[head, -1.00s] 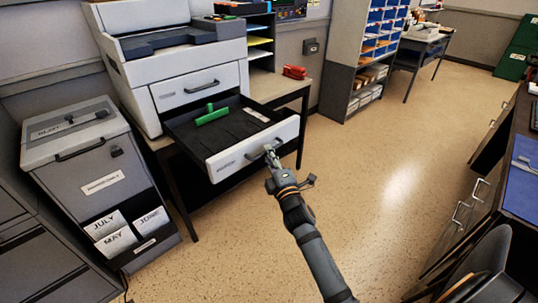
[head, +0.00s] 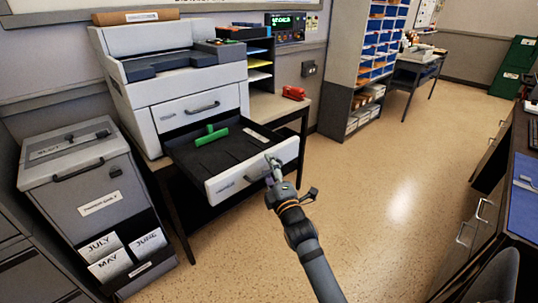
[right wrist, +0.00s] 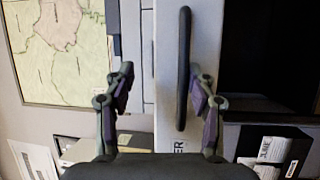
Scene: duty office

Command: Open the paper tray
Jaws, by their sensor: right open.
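The paper tray (head: 222,184) is a dark drawer with a white front, pulled well out of the white printer (head: 128,92). A green T-shaped piece (head: 212,134) and a small pale label lie inside it. My right gripper (head: 272,163) is open at the tray's front, over its handle, and hides much of it in the head view. In the right wrist view the dark handle (right wrist: 184,65) stands between the two spread fingers of my right gripper (right wrist: 166,80), nearer the right finger. I cannot tell whether that finger touches it. My left gripper is not in view.
A grey cabinet (head: 82,178) with month cards stands left of the printer. A red stapler-like object (head: 293,92) lies on the printer table. A desk with drawers (head: 478,210) runs along the right. The floor (head: 385,180) between is clear.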

